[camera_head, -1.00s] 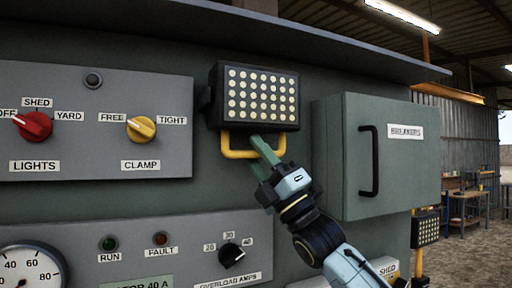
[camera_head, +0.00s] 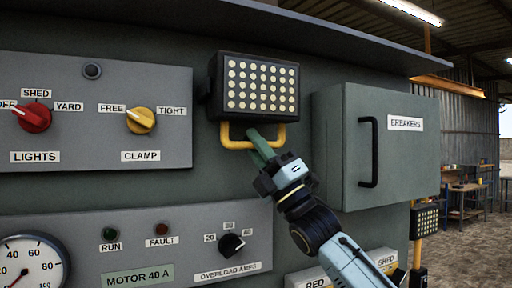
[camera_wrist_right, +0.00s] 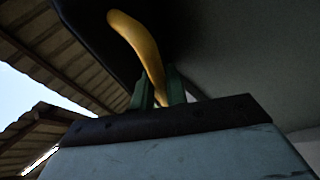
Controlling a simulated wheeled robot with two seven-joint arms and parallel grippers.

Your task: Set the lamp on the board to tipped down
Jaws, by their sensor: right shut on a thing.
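The lamp (camera_head: 258,88) is a black box with rows of pale round lights, mounted on the grey-green board (camera_head: 208,190). A yellow handle (camera_head: 283,136) hangs below it. My right gripper (camera_head: 258,139) has its green fingers at the handle's lower bar. In the right wrist view the yellow handle (camera_wrist_right: 138,45) runs down between the two fingers (camera_wrist_right: 159,90), which are shut on it. The lamp's face looks outward, with little visible tilt. My left gripper is not in view.
A breakers box (camera_head: 385,150) with a black handle juts out right of the lamp. A ledge (camera_head: 270,38) overhangs above. Left of the lamp are the lights knob (camera_head: 34,116) and the clamp knob (camera_head: 141,120). The overload knob (camera_head: 231,245) sits below.

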